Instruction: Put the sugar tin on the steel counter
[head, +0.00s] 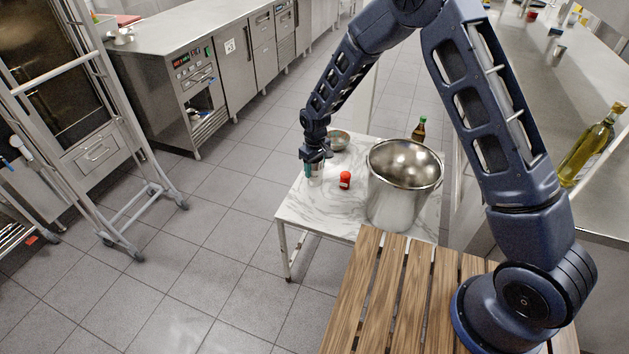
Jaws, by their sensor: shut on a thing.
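My gripper (315,165) points down over the left part of a marble-topped table. It is shut on a small pale tin with a teal part (315,175), which I take for the sugar tin; its label is too small to read. The tin is at or just above the tabletop; I cannot tell if it touches. A steel counter (160,30) with drawers and doors runs along the back left. Another steel counter (590,90) runs along the right side.
The marble table (310,212) also bears a small red container (345,180), a large steel pot (400,195), a steel bowl (339,140) and a dark bottle (419,130). An oil bottle (590,145) stands on the right counter. A wheeled rack (110,200) stands left; the floor between is clear.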

